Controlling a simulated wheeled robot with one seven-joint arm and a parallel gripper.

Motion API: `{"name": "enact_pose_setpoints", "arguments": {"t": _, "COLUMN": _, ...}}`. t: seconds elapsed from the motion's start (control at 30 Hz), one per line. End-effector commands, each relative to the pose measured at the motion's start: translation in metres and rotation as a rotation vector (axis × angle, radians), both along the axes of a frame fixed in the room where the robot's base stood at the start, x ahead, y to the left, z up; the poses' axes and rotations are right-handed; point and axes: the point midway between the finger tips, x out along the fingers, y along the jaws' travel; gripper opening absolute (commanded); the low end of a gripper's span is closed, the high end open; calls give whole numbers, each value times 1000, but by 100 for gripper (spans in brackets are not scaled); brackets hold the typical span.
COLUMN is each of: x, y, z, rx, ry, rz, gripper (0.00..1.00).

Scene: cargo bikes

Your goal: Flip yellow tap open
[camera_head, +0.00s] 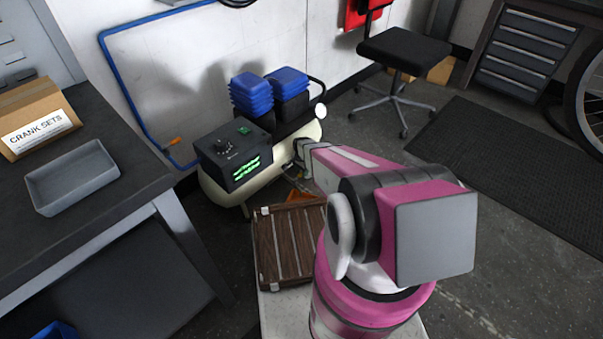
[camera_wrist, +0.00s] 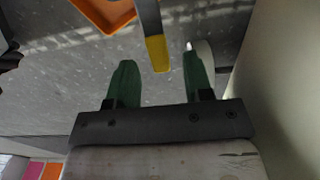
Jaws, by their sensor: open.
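The yellow tap's lever (camera_wrist: 157,53) shows in the wrist view as a grey bar with a yellow end, coming in from the top edge. My gripper (camera_wrist: 158,60) has its two green fingers spread apart, one on each side of the yellow end. Gaps show on both sides, so neither finger appears to touch it. The tap's body is out of the wrist view. In the head view my gripper (camera_head: 302,156) is beside the cream compressor tank (camera_head: 230,196), and the lever there cannot be made out.
An orange bin (camera_wrist: 105,12) lies beyond the fingers at upper left. A blue wall pipe (camera_head: 128,85) carries a small orange-yellow handle (camera_head: 172,141).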

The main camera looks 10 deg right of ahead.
Motion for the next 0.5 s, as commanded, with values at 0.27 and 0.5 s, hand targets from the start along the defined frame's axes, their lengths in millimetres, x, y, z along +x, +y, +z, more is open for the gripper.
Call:
{"name": "enact_pose_setpoints", "arguments": {"t": 0.27, "x": 0, "y": 0, "z": -15, "rx": 0, "ry": -1, "rz": 0, "gripper": 47}}
{"name": "enact_pose_setpoints", "arguments": {"t": 0.5, "x": 0, "y": 0, "z": -14, "rx": 1, "ry": -1, "rz": 0, "gripper": 14}}
